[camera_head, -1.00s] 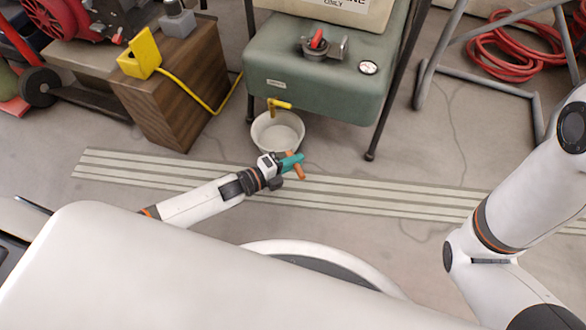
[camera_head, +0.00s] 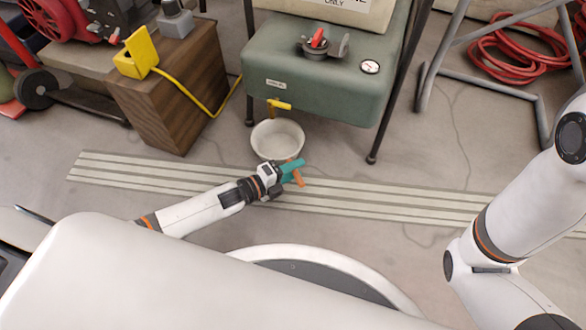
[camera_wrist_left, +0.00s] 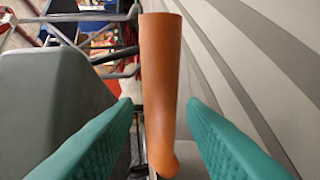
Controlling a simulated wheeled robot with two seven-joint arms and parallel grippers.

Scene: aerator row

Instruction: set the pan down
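The pan (camera_head: 277,139) is a pale round bowl with an orange handle (camera_head: 299,178), in front of the green tank near its yellow spigot. It looks level and at floor height, but contact with the floor is hard to confirm. My left gripper (camera_head: 291,170) is at the handle, on the near side of the pan. In the left wrist view the orange handle (camera_wrist_left: 160,90) stands between the two teal fingers (camera_wrist_left: 160,125), with a narrow gap showing on each side. My right gripper is out of view; only its arm shows.
The green tank (camera_head: 315,75) on dark legs stands just behind the pan. A wooden box (camera_head: 175,95) with a yellow item is at left. A metal frame (camera_head: 480,80) and red hose (camera_head: 515,50) are at right. The striped floor strip (camera_head: 400,200) is clear at right.

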